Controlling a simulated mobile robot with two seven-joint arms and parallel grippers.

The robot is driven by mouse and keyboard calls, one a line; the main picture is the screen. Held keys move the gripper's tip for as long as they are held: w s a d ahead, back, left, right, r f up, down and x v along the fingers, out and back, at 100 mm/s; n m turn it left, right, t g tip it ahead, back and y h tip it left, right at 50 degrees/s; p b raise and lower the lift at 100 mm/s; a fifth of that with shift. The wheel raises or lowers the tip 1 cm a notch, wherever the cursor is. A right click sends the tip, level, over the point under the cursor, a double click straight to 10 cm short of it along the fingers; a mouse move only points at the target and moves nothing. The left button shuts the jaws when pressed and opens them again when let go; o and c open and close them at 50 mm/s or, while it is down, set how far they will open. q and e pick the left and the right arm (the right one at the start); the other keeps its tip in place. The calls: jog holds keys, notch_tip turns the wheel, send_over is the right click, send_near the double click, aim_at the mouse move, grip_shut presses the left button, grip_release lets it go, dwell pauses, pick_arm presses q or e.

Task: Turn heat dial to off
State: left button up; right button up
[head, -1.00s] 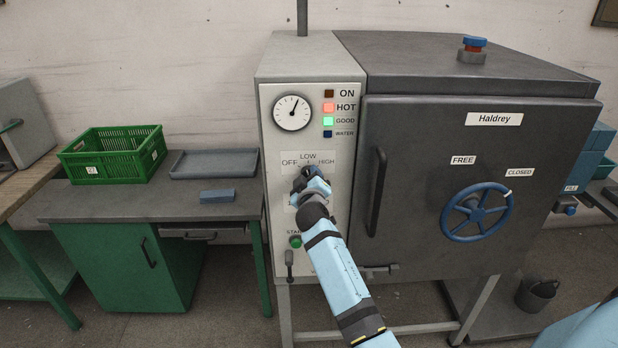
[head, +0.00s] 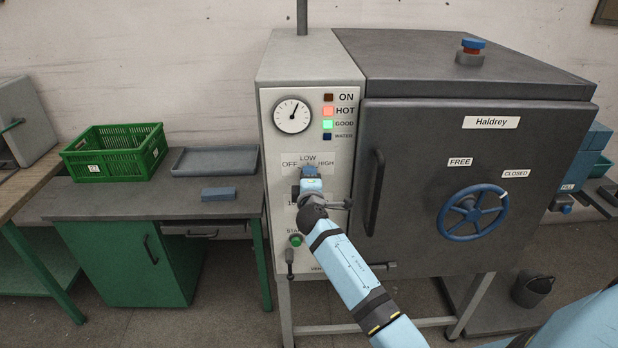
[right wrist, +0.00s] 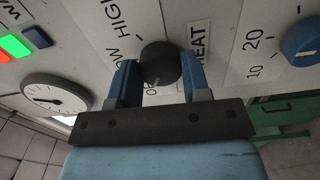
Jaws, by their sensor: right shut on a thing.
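The heat dial (right wrist: 160,63) is a dark round knob on the pale control panel (head: 270,140). It shows in the right wrist view beside the HEAT label, with LOW, HIGH and a partly covered OFF around it. A pale mark on the knob faces the OFF lettering. My right gripper (right wrist: 159,70) is shut on the knob, one blue finger on each side. In the head view my right gripper (head: 309,172) covers the dial just below the LOW label. My left gripper is not in view.
A blue knob (right wrist: 301,40) with 10 and 20 marks is close by. A round gauge (head: 292,116) and lit HOT and GOOD lamps are above. The door handle (head: 375,192) is to the right, the green start button (head: 295,240) below.

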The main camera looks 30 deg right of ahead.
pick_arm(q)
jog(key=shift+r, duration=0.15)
pick_arm(e)
jog(key=shift+d+r+n, duration=0.15)
jog(key=shift+r+n, duration=0.05)
jog(key=shift+n, duration=0.1)
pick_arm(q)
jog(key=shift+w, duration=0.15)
pick_arm(e)
jog(key=o, duration=0.9)
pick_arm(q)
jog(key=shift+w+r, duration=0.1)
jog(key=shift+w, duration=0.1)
pick_arm(e)
jog(key=shift+f, duration=0.15)
pick_arm(q)
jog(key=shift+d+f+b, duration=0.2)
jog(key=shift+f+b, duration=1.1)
jog(key=shift+b, duration=0.1)
pick_arm(e)
jog(key=shift+v, duration=6.85)
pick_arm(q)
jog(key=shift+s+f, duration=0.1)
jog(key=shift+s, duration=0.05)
pick_arm(e)
jog(key=shift+f, duration=0.1)
